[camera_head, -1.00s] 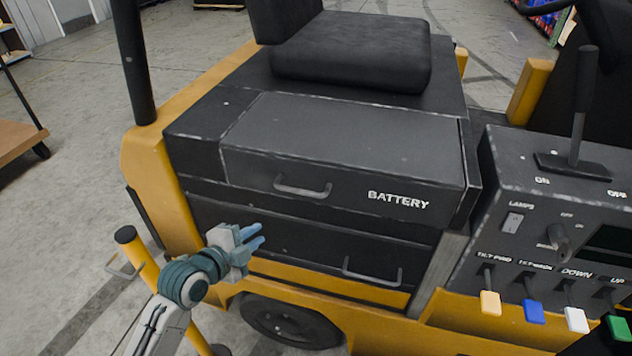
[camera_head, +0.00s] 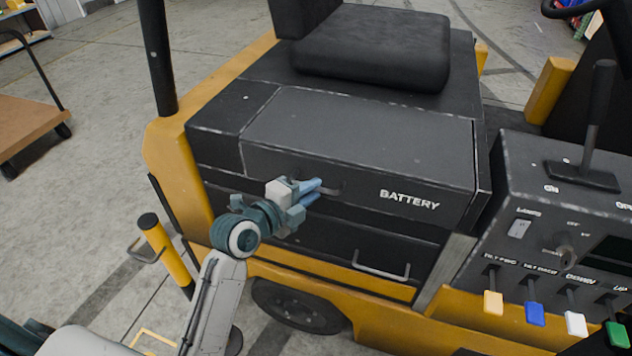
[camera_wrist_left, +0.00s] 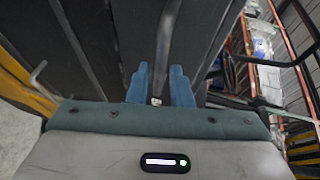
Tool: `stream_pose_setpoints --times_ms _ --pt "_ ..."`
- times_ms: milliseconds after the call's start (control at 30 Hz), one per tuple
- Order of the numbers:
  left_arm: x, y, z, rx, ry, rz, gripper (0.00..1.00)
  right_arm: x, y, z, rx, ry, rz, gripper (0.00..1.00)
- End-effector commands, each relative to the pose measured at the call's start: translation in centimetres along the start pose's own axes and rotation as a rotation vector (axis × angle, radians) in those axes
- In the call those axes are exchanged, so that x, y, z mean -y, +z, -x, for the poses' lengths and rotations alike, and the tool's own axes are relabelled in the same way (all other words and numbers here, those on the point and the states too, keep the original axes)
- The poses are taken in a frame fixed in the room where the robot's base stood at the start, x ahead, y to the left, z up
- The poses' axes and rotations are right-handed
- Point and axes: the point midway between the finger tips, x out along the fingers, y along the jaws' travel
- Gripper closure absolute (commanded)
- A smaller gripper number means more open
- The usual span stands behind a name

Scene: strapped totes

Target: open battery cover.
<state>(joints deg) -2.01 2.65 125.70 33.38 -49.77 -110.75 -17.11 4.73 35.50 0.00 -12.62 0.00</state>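The dark battery cover (camera_head: 365,135) is closed on the yellow vehicle, with white BATTERY lettering on its front. Its bar handle (camera_head: 331,190) is partly hidden behind my left gripper (camera_head: 312,190). In the left wrist view, the blue fingers of my left gripper (camera_wrist_left: 160,88) are apart. A grey bar, the cover's handle (camera_wrist_left: 165,45), runs into the gap between them. I cannot tell whether the fingers touch it. My right gripper is not in view.
A lower panel with another handle (camera_head: 381,269) lies below the cover. A black seat (camera_head: 372,48) is behind it. A control console (camera_head: 540,220) with levers stands at right. A yellow post (camera_head: 165,248) and a black upright (camera_head: 157,60) are at left.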

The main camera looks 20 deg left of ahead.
Motion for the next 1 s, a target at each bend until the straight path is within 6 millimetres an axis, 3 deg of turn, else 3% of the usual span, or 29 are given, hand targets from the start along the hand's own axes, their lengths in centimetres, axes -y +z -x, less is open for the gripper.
stream_pose_setpoints --times_ms 200,500,600,633,1000 --pt "0.1 0.0 -1.9 0.0 0.001 0.001 0.81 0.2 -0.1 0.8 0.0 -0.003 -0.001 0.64" --pt "-0.1 0.0 -2.2 0.0 0.001 -0.001 0.81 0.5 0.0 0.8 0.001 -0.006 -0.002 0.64" --pt "-0.1 0.0 -2.1 0.0 0.001 -0.001 0.99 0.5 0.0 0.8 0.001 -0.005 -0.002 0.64" --pt "-0.1 0.0 -2.1 0.0 0.001 -0.001 1.0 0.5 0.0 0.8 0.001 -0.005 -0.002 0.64" --pt "0.7 0.2 -2.5 0.001 -0.002 -0.001 1.0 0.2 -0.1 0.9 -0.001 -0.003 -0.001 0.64"
